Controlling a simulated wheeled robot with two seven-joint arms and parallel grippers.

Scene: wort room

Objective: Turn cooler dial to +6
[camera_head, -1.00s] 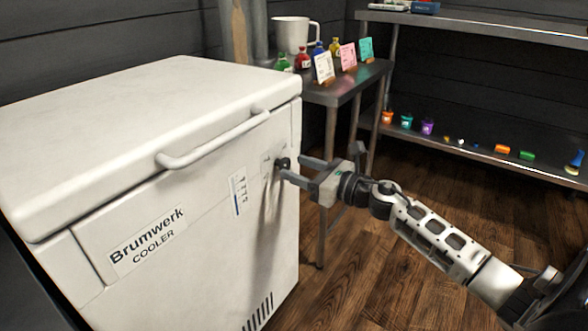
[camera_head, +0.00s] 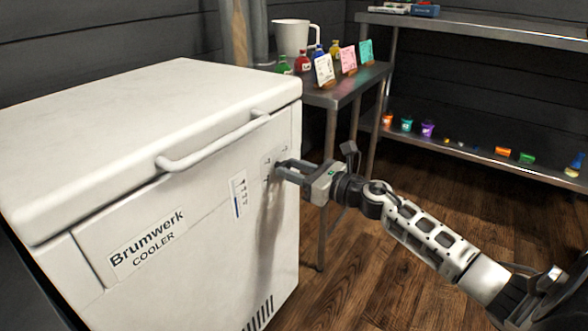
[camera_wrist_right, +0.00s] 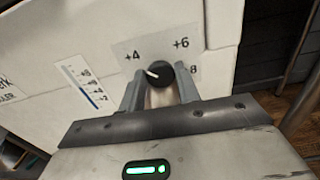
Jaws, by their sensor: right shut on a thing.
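The white cooler (camera_head: 150,140) stands at the left with its lid closed. Its dark round dial (camera_wrist_right: 158,75) shows in the right wrist view, on a plate marked +4, +6 and 8. The white pointer line on the dial points toward +4. My right gripper (camera_wrist_right: 158,92) is shut on the dial, one finger on each side. In the head view the right gripper (camera_head: 282,172) reaches the cooler front from the right and hides most of the dial. My left gripper is not in view.
A thermometer strip (camera_head: 238,194) sits left of the dial. The lid handle (camera_head: 213,143) juts out above it. Behind stands a metal table (camera_head: 345,90) with a white jug (camera_head: 290,36), bottles and cards. A shelf (camera_head: 470,155) holds small items. The wooden floor at right is clear.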

